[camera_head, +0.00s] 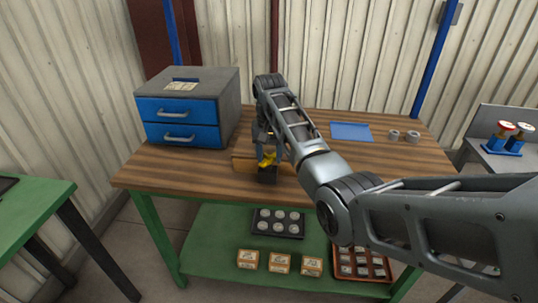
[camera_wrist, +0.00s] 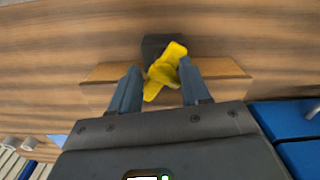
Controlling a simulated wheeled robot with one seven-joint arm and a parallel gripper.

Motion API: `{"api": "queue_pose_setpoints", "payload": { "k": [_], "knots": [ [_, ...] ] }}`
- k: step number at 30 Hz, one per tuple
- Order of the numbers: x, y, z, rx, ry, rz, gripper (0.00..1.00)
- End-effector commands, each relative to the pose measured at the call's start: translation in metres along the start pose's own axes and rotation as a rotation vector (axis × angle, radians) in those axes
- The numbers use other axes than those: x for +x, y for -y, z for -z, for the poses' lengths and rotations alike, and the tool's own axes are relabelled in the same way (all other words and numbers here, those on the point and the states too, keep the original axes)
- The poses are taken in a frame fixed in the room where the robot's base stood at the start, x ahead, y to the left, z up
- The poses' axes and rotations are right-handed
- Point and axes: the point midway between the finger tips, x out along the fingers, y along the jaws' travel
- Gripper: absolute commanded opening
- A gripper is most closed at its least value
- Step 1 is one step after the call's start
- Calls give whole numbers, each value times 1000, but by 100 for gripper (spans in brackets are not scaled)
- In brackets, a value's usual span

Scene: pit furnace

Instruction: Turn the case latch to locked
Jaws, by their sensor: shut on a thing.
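The case latch is a yellow handle (camera_wrist: 166,70) on a dark block (camera_wrist: 153,46) in the wrist view. The block joins a wooden board (camera_wrist: 229,68) on the workbench. My gripper (camera_wrist: 160,78) has its two blue-grey fingers on either side of the yellow handle and is shut on it. The handle sits at a slant across the gap between the fingers. In the head view the yellow handle (camera_head: 268,158) shows below my gripper (camera_head: 265,146), above the dark block (camera_head: 267,175). The fingers hide part of the handle there, and no locked mark can be made out.
A grey cabinet with blue drawers (camera_head: 181,120) stands on the workbench (camera_head: 225,180) to the left. A blue sheet (camera_head: 351,131) and two grey rings (camera_head: 403,136) lie to the right. My arm covers the bench's right middle. The front left of the bench is clear.

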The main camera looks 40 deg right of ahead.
Motion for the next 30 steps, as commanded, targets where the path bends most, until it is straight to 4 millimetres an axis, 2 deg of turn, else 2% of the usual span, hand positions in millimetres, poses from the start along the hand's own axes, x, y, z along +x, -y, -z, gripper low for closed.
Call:
{"api": "queue_pose_setpoints", "payload": {
  "k": [1, 15, 30],
  "knots": [
    [7, -7, -3, -35, 18, -12, 16],
    [8, -8, 1, -442, 20, -9, 16],
    [8, -7, 3, -645, 19, -6, 18]
  ]
}}
